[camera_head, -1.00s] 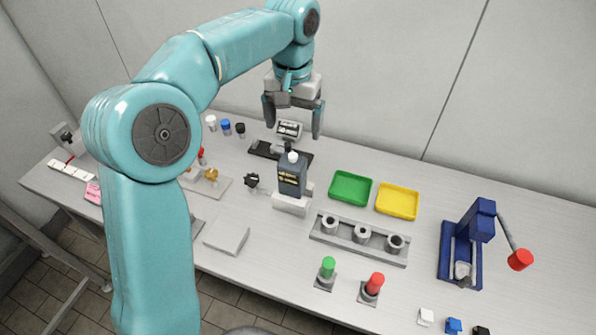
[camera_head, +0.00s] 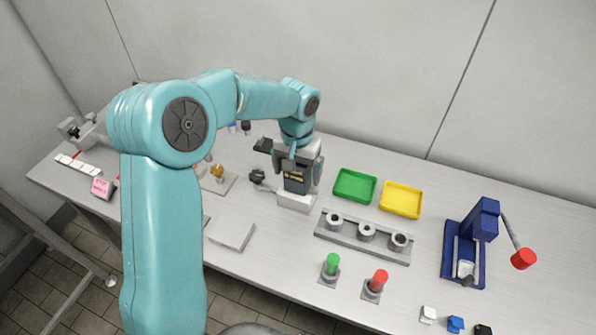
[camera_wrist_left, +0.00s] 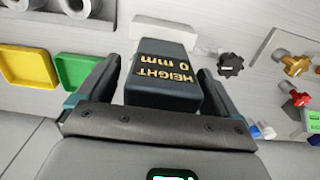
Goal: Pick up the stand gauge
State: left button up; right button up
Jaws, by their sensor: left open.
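The stand gauge is a dark block with gold lettering on a pale base. In the head view the dark gauge body (camera_head: 297,180) stands upright on its white base (camera_head: 296,201), partly hidden by my left gripper (camera_head: 298,168). In the left wrist view the gauge (camera_wrist_left: 163,75) reads "HEIGHT 0 mm" and lies between the two fingers of my left gripper (camera_wrist_left: 158,82). The fingers are open, one on each side, with a visible gap to the body at least on the left. My right gripper is not in view.
A green tray (camera_head: 354,186) and a yellow tray (camera_head: 401,200) lie to the right. A grey holder with several rings (camera_head: 362,236) is in front of them. A black knob (camera_head: 257,176) is close on the left. A grey plate (camera_head: 232,233) lies in front left.

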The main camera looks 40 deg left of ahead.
pick_arm(q)
jog(key=shift+s, duration=0.2)
jog(key=shift+w, duration=0.2)
jog(key=c, duration=1.2)
jog(key=shift+s, duration=0.1)
jog(key=shift+w+r, duration=0.2)
jog(key=shift+r, duration=0.35)
notch_tip(320, 180, up, 19)
jog(key=shift+s+f+p, duration=0.1)
jog(key=shift+s+p, duration=0.05)
jog(key=shift+p, duration=0.35)
